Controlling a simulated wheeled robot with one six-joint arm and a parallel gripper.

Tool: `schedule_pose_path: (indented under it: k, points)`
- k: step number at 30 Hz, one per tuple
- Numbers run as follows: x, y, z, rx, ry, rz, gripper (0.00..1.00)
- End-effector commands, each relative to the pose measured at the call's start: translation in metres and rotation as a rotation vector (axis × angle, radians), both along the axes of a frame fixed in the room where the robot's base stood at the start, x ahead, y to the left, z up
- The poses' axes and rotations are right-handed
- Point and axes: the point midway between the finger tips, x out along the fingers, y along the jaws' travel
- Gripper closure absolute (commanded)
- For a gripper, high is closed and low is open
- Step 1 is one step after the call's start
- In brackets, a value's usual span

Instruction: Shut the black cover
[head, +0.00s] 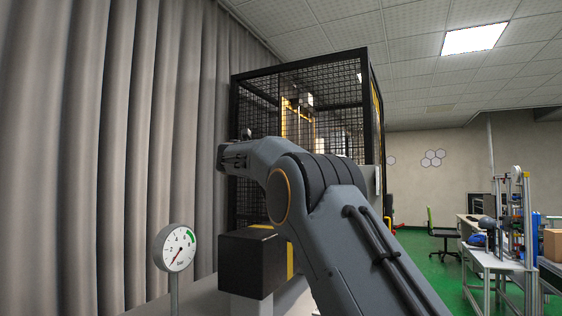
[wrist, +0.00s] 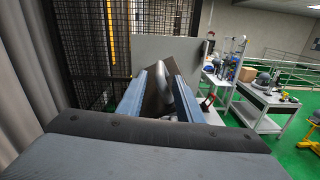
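A black box-shaped cover (head: 252,262) sits on a pale pedestal at the lower middle of the head view, just left of my arm. I cannot tell from this side whether it is open or shut. In the wrist view my gripper (wrist: 164,72) has its two blue-grey fingers wide apart. A dark panel and a grey curved piece show between or beyond them; I cannot tell whether either touches a finger. In the head view my arm's end is above the black cover and apart from it, and the fingers are not clear there.
A round dial gauge (head: 175,247) on a post stands left of the cover. A black mesh cage (head: 305,75) rises behind my arm. A grey curtain (head: 100,150) fills the left. A workbench (head: 492,260) with equipment stands on the right, with green floor before it.

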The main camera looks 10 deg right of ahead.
Motion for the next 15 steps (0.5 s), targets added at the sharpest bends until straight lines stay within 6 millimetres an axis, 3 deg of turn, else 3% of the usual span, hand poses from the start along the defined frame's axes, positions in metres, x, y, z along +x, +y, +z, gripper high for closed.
schedule_pose_path:
  k: [15]
  points:
    - [0.040, -0.028, 0.003, 0.000, 0.001, 0.001, 0.68]
